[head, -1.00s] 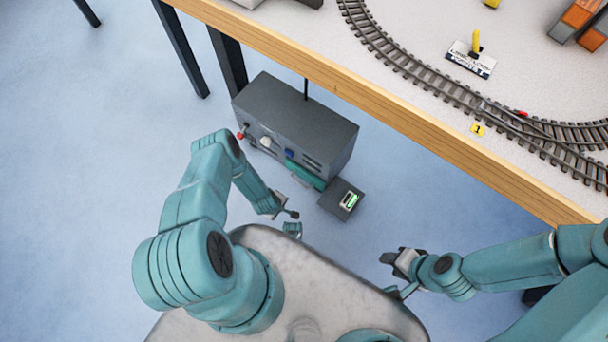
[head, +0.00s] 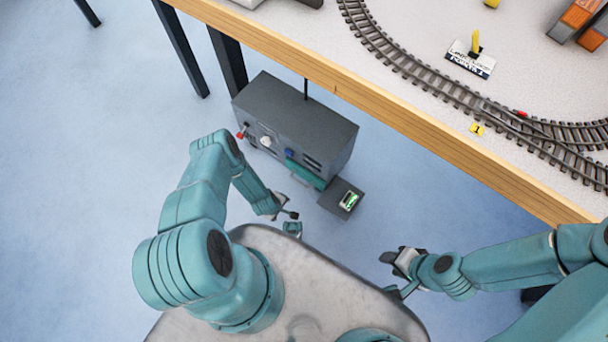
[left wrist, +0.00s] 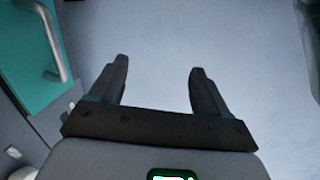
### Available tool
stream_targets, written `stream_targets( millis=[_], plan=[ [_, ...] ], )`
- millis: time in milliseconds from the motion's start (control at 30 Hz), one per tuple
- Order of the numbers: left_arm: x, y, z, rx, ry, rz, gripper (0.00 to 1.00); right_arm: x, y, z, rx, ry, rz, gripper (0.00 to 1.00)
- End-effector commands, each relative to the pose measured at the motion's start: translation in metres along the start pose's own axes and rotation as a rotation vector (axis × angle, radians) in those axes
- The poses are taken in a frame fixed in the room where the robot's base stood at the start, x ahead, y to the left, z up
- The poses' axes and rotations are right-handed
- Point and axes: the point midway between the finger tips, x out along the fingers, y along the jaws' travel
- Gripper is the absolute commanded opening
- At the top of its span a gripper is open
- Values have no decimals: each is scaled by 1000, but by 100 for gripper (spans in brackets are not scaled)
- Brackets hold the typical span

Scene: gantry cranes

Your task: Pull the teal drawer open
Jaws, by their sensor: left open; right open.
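The teal drawer (head: 305,176) is a narrow teal front low on the dark grey cabinet (head: 312,115), partly hidden in the head view. In the left wrist view its teal face (left wrist: 22,65) fills the upper left, with a metal bar handle (left wrist: 60,45). My left gripper (head: 290,202) is in front of the cabinet, just below the drawer in the picture. Its two dark fingers (left wrist: 157,82) are apart, with nothing between them, to the right of the handle and not touching it. My right gripper (head: 390,257) is open and empty, well to the right of the cabinet.
A dark box-like part (head: 333,203) with a green-lit item sits at the cabinet's right front. The cabinet face carries a red knob (head: 242,133) and a white knob (head: 266,142). A wooden-edged table (head: 400,118) with model track stands behind.

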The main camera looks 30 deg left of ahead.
Motion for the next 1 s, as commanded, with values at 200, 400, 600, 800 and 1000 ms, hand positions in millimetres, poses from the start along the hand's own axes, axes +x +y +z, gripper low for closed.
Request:
stream_targets(
  millis=[200,400,600,800,1000],
  plan=[
    [-19,5,0,0,0,0,77,-16,-6,0,0,0,0,43],
    [-36,10,0,0,1,0,77,-30,-11,1,0,0,0,43],
    [-53,14,0,0,0,0,77,-43,-16,1,0,0,0,43],
    [-68,17,0,0,0,0,77,-54,-20,1,0,0,0,43],
    [-67,17,0,0,0,0,77,-53,-19,1,0,0,0,43]
  ],
)
